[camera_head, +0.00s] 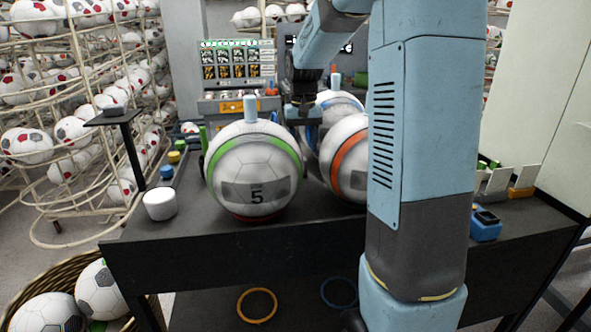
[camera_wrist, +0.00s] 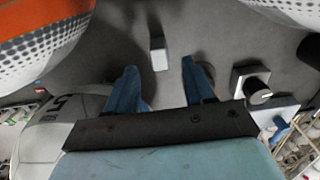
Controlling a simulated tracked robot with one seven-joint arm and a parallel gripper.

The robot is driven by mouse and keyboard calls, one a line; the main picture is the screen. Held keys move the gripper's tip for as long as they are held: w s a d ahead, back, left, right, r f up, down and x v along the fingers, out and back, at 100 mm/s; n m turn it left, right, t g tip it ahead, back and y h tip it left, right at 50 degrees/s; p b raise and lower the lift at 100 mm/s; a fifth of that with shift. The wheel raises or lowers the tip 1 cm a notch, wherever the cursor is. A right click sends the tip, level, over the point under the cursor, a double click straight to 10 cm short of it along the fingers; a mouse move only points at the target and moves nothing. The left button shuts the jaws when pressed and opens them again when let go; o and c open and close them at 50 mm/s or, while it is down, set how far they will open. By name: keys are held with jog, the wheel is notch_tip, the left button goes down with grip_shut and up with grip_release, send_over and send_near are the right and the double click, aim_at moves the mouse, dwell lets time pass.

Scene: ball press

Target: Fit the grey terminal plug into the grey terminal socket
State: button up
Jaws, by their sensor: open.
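In the wrist view a small pale grey block (camera_wrist: 158,54) stands on the dark surface, just beyond and between my fingertips; it may be the grey terminal plug. My gripper (camera_wrist: 157,72) is open, its two blue fingers spread, with nothing held. A grey square piece with a round black centre (camera_wrist: 250,82) lies to the right of the fingers; I cannot tell whether it is the grey socket. In the head view my gripper (camera_head: 303,108) hangs behind the green-banded ball, and its fingers are largely hidden. The pale block cannot be made out there.
The green-banded ball (camera_head: 254,165) marked 5 and the orange-banded ball (camera_head: 345,160) crowd the black table (camera_head: 270,245). A white cylinder (camera_head: 159,204) stands front left. A blue block (camera_head: 487,223) sits at the right. A panel (camera_head: 237,68) stands behind.

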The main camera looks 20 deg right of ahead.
jog(key=shift+f, duration=2.85)
grip_shut()
